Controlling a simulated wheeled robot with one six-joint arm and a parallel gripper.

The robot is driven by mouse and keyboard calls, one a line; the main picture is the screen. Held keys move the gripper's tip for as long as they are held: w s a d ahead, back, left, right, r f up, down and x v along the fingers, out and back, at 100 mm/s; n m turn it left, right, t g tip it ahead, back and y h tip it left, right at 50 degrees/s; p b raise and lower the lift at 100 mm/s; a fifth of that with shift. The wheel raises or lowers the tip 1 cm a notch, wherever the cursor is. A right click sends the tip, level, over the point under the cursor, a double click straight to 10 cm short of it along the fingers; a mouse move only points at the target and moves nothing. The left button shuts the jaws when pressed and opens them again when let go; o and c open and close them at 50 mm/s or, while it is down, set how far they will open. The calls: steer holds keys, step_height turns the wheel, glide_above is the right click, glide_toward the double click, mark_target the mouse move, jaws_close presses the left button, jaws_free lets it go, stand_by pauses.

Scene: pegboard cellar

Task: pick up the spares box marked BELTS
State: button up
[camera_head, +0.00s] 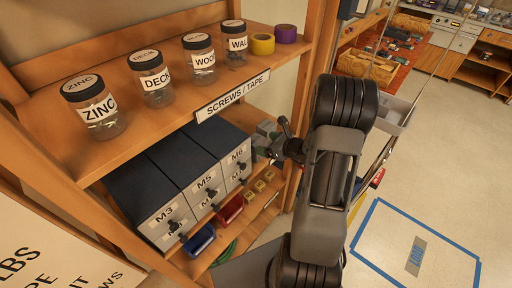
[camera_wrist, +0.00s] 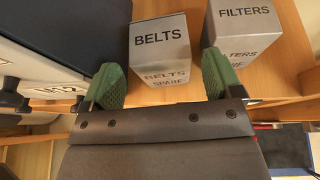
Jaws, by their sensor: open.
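The BELTS box (camera_wrist: 161,43) is a grey box with black lettering on top and front, standing on the wooden shelf in the wrist view. My gripper (camera_wrist: 160,78) is open, its two green-padded fingers to the left and right of the box's front with a gap on each side. Nothing is held. How far the fingertips reach along the box is hard to tell. In the head view my gripper (camera_head: 283,146) is at the right end of the middle shelf, in front of small grey boxes whose labels are unreadable.
The FILTERS box (camera_wrist: 240,38) stands close on the right of BELTS, near the right finger. A dark-topped drawer cabinet (camera_head: 178,172) is on the left. Labelled jars and tape rolls stand on the upper shelf (camera_head: 162,118) above. A wooden post (camera_head: 312,90) borders the right.

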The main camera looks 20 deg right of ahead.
mark_target(260, 142)
steer(key=shift+p+x, duration=0.95)
steer(key=shift+x, duration=2.05)
steer(key=shift+f, duration=0.1)
steer(key=c, duration=0.8)
steer(key=shift+o, duration=0.2)
steer(key=shift+r, duration=0.2)
